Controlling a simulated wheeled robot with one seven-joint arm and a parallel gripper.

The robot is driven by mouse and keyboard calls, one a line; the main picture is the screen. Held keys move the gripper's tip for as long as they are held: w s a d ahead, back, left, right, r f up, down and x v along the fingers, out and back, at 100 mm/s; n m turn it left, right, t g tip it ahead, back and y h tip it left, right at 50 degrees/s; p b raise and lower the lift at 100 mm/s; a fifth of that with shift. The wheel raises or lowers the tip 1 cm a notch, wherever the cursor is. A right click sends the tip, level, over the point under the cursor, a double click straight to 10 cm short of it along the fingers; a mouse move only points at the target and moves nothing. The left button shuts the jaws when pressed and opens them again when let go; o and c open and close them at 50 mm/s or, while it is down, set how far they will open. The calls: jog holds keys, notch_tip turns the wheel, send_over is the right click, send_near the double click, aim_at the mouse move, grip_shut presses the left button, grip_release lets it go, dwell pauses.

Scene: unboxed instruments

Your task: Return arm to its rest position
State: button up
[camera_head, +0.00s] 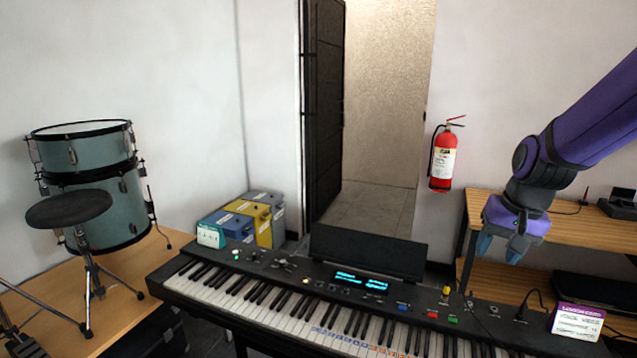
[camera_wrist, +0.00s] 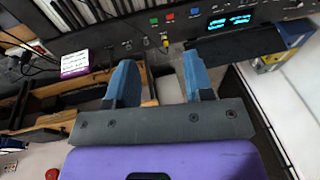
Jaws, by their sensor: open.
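My purple arm reaches in from the right in the head view, and my gripper (camera_head: 500,248) hangs above the right part of the keyboard's back edge, in front of the wooden shelf. In the wrist view my gripper (camera_wrist: 160,82) shows its two blue fingers spread apart, with nothing between them. The black keyboard (camera_head: 290,290) with a lit blue display stands below and to the left of the gripper. The keyboard (camera_wrist: 110,35) also shows at the top of the wrist view. I see no contact between the fingers and any object.
A wooden shelf (camera_head: 480,213) stands behind my gripper. A fire extinguisher (camera_head: 443,158) hangs on the wall. Drums (camera_head: 100,210) stand at the left. An open doorway is at the back.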

jog(key=s+a+r+n+t, duration=0.1)
jog(key=s+r+n, duration=0.1)
jog(key=s+r, duration=0.4)
jog(key=s+a+r+n+t+h, duration=0.1)
jog(key=s+r, duration=0.4)
jog(key=s, duration=0.9)
jog(key=shift+a+r+n+t, duration=0.35)
jog(key=shift+n+t, duration=0.15)
jog(key=shift+n, duration=0.1)
jog(key=shift+o, duration=0.3)
dwell(0.4)
